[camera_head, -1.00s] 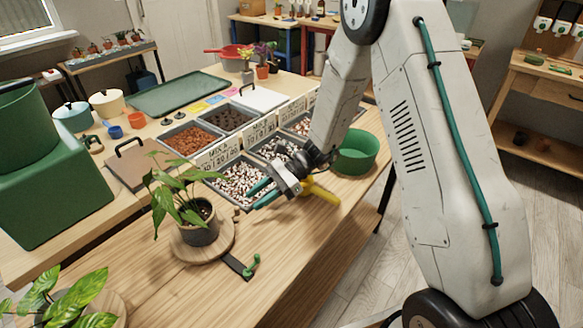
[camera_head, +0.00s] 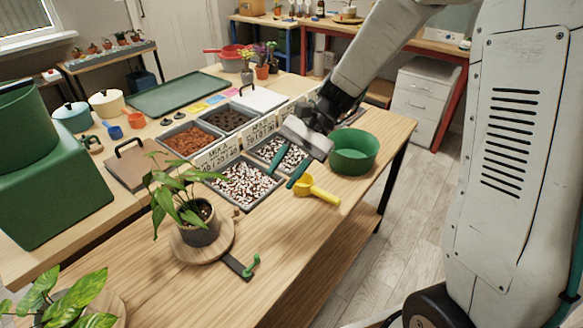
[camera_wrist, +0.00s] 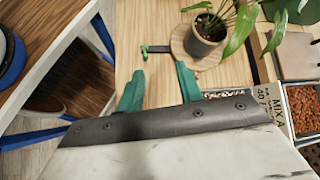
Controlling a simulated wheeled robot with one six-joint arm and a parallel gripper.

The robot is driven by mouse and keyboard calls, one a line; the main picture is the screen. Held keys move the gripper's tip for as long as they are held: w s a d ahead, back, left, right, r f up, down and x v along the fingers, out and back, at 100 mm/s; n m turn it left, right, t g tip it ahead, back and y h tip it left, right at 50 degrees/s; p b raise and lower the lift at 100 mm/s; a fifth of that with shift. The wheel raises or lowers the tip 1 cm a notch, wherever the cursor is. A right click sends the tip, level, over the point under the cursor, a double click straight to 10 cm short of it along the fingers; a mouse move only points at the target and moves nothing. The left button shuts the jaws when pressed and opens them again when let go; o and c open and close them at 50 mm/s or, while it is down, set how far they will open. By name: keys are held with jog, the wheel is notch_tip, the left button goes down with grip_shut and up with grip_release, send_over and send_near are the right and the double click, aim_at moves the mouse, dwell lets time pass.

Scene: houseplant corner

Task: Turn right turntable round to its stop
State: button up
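The right turntable (camera_head: 192,257) is a round wooden disc on the bench, and it shows in the wrist view too (camera_wrist: 179,44). A grey pot (camera_head: 203,232) with a leafy plant stands upright on it. A dark bar (camera_head: 236,266) with a green upright piece (camera_head: 251,264) sits at the disc's front right; in the wrist view the green piece (camera_wrist: 145,51) stands left of the disc. My gripper (camera_head: 287,167) is open and empty, its teal fingers (camera_wrist: 160,80) apart. It hangs above the bench, right of and behind the turntable, near the pebble trays, touching nothing visible.
A yellow scoop (camera_head: 313,189) lies below my gripper, with a green bowl (camera_head: 353,152) to the right. Trays of pebbles (camera_head: 242,184) and a label board lie behind the turntable. Another turntable (camera_head: 119,306) with a plant is at the lower left. Bare bench lies in front.

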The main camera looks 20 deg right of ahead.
jog(key=shift+s+d+r+n+h, duration=0.2)
jog(key=shift+s+r+n, duration=0.05)
jog(key=shift+s+r, duration=0.2)
jog(key=shift+s+d+r+n+h, duration=0.2)
jog(key=shift+s+r+n, duration=0.05)
jog(key=shift+s+r, duration=0.2)
